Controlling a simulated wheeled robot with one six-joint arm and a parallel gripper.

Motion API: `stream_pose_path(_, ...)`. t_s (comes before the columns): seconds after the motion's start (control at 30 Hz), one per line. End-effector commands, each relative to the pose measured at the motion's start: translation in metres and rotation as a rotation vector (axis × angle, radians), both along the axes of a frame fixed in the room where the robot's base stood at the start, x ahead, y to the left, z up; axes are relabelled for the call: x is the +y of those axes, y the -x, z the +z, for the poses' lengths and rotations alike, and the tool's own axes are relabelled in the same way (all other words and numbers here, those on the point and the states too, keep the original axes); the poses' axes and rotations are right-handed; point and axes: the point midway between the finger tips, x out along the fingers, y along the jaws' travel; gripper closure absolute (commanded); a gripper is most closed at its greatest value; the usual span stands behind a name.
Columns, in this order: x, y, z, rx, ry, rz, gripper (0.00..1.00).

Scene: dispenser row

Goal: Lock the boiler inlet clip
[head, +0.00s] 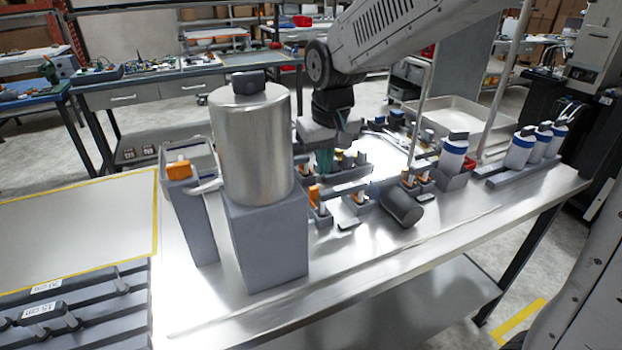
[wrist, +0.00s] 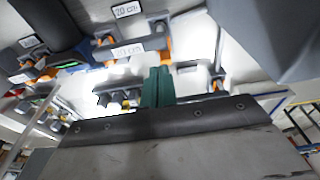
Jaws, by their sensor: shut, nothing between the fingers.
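The boiler, a large brushed-metal cylinder (head: 252,145) with a dark cap, stands upright on a grey block (head: 266,240). An orange clip (head: 178,170) sits on a grey post left of it, and another orange clip (head: 314,194) sits on a small grey holder just right of it. I cannot tell which is the inlet clip or whether either is locked. My gripper (head: 324,162), with green fingers, is shut and empty, behind and right of the boiler. In the wrist view the shut fingers (wrist: 158,88) point among orange clips (wrist: 165,50) and labelled parts; contact cannot be told.
A dark cylinder (head: 401,204) lies on the metal bench right of the clips. White bottles with blue bands (head: 520,148) stand at the right. A wire-like upright pole (head: 424,95) rises behind. The bench's front strip (head: 400,262) is clear.

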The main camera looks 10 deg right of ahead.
Motion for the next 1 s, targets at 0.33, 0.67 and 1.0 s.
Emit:
stream_pose_path(0.33, 0.017, -0.058, 0.022, -0.169, -0.045, -0.011, 1.0)
stream_pose_path(0.67, 0.017, -0.058, 0.018, -0.165, -0.044, -0.011, 1.0)
stream_pose_path(1.0, 0.02, -0.075, -0.036, -0.161, -0.042, -0.011, 1.0)
